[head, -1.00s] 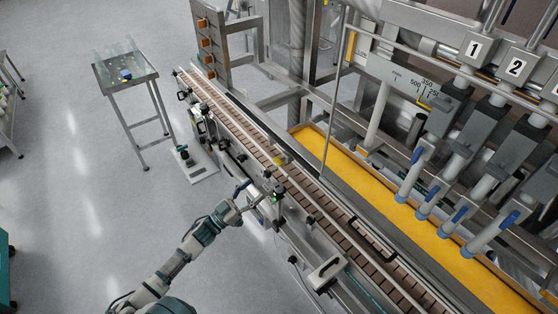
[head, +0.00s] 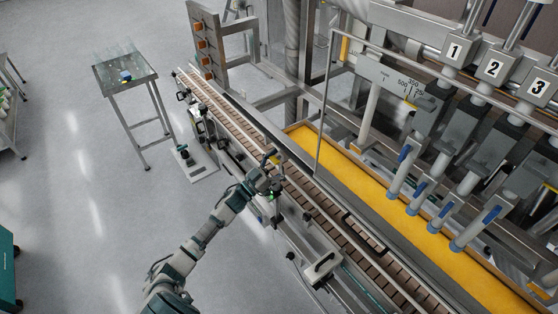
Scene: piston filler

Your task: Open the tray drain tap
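The long tray (head: 365,187) under the filling nozzles has a bright yellow-orange inside. I cannot clearly pick out its drain tap. A small yellow part (head: 272,156) shows at the conveyor, just beyond my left gripper, but I cannot tell what it belongs to. My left gripper (head: 271,181) is over the near edge of the conveyor, short of the tray. Its fingers are small and dark against the machine, so their opening is unclear. I see nothing held in it. My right gripper is out of view.
The slatted conveyor (head: 318,204) runs between my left arm and the tray. Several nozzles with blue levers (head: 405,153) hang over the tray. A white-grey box with a handle (head: 321,265) sits at the conveyor's near side.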

